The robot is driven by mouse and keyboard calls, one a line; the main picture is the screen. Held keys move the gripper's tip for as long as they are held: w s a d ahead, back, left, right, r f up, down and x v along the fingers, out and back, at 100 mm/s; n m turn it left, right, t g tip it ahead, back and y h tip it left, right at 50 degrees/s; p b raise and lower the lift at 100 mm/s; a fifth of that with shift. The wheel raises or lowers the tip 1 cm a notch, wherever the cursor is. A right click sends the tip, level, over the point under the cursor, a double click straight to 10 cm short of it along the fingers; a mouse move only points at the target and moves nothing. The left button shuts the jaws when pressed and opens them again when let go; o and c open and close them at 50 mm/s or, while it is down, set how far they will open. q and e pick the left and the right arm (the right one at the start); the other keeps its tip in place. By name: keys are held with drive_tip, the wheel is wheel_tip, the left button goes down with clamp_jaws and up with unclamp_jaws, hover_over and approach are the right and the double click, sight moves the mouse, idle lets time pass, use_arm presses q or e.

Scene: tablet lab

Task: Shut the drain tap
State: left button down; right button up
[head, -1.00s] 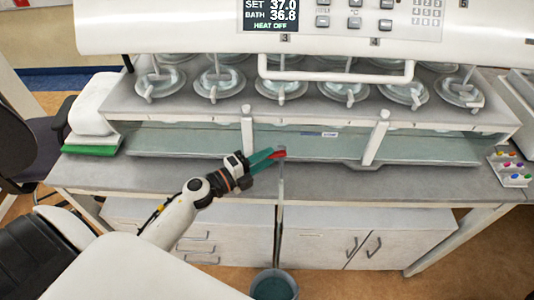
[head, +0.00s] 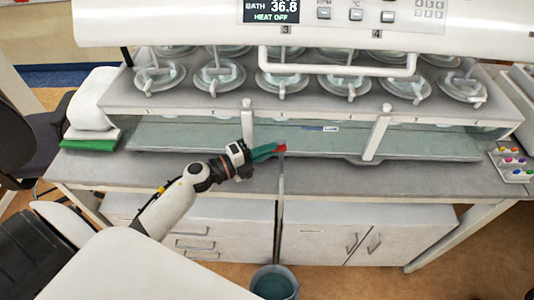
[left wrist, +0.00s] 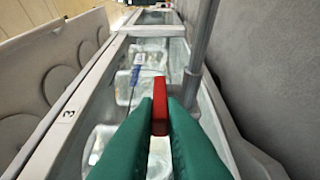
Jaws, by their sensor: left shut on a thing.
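The drain tap's small red handle (head: 281,147) is at the front edge of the water bath, above a thin drain pipe (head: 280,215) that runs down in front of the bench. My left gripper (head: 273,150), with green fingers, reaches it from the left and is shut on it. In the left wrist view the red handle (left wrist: 160,105) stands between the two green fingertips (left wrist: 160,122). The fingers hide part of the handle, and the tap body is hard to make out. My right gripper is not in view.
A bucket (head: 274,284) stands on the floor under the pipe. The bath's posts (head: 376,138) and a white front rail (head: 338,70) are near. Glass vessels with paddles (head: 281,80) line the bath. A tray of coloured tablets (head: 512,163) lies at the right.

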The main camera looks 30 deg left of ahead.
use_arm(q)
drive_tip(key=shift+w+a+f+m+g+h+b, duration=0.15)
drive_tip(key=shift+f+m+g+h+b, duration=0.15)
drive_tip(key=shift+m+g+h+b, duration=0.15)
drive_tip(key=shift+w+r+m+g+h, duration=0.15)
drive_tip(key=shift+m+g+h, duration=0.2)
drive_tip(key=shift+h, duration=0.2)
drive_tip(key=shift+r, duration=0.1)
drive_tip(key=c, duration=1.5)
unclamp_jaws()
drive_tip(key=shift+s+a+b, duration=0.4)
drive_tip(key=b+v, duration=0.2)
drive_tip(key=v, duration=0.8)
drive_tip(key=shift+s+a+b, duration=0.1)
drive_tip(key=shift+s+b, duration=0.05)
drive_tip(key=shift+b, duration=0.25)
drive_tip(key=shift+s+a, duration=0.25)
